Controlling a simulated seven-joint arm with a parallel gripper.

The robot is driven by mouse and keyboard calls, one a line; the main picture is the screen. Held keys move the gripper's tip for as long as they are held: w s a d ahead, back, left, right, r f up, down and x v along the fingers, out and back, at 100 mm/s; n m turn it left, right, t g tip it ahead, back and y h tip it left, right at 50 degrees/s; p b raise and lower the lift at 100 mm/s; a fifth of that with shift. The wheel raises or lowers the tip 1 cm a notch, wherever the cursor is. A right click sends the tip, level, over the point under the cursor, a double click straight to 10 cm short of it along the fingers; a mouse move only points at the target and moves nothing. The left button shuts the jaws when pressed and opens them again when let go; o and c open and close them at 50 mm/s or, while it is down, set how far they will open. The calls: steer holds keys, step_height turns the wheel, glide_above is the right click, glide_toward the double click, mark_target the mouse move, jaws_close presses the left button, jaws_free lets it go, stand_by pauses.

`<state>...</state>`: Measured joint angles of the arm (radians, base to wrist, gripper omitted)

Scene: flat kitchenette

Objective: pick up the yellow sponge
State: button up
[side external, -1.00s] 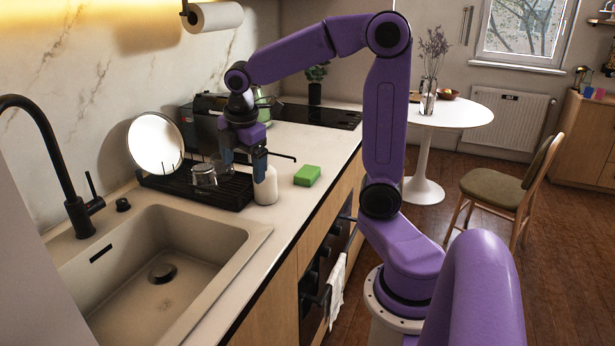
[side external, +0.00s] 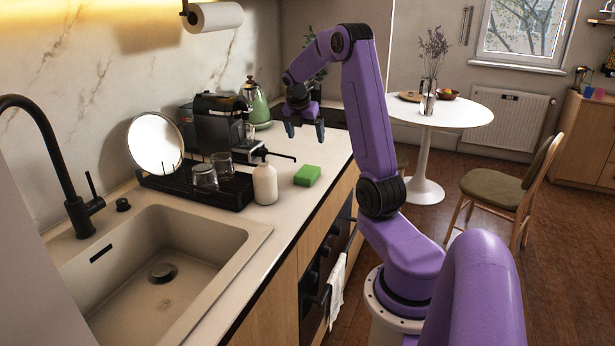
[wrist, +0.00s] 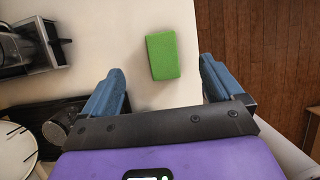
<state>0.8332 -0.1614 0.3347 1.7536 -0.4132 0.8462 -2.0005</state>
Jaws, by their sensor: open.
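The sponge (side external: 307,175) looks green, with no yellow visible. It lies flat on the pale counter, right of the white soap bottle (side external: 265,184). In the wrist view the green sponge (wrist: 163,56) shows whole, between and ahead of my fingertips. My gripper (side external: 305,134) is open and empty, pointing down above the counter. In the side view it appears above the sponge and toward the far end of the counter, clear of it. The two blue fingers also show spread apart in the wrist view.
Left of the sponge are the bottle with its long dark spout, a black drying rack (side external: 229,192) with glasses and a plate (side external: 155,144), and a coffee machine (side external: 216,124). A green kettle (side external: 257,104) stands behind. The counter's front edge is close on the sponge's right.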

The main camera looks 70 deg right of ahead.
glide_above(307, 172)
steer(key=a, duration=0.1)
step_height(307, 172, down, 9)
steer(key=shift+a+x, duration=0.15)
steer(key=shift+x, duration=1)
steer(key=shift+a+x, duration=0.1)
steer(key=shift+x, duration=1.05)
steer(key=shift+f, duration=0.3)
steer(key=c, duration=1.1)
step_height(307, 172, up, 4)
steer(key=shift+w+f, duration=0.1)
steer(key=shift+c, duration=0.2)
steer(key=s+a+r, duration=0.9)
steer(key=a, duration=0.1)
steer(key=shift+s+a+r, duration=0.2)
steer(key=shift+s+r, duration=0.05)
steer(key=shift+r, duration=0.1)
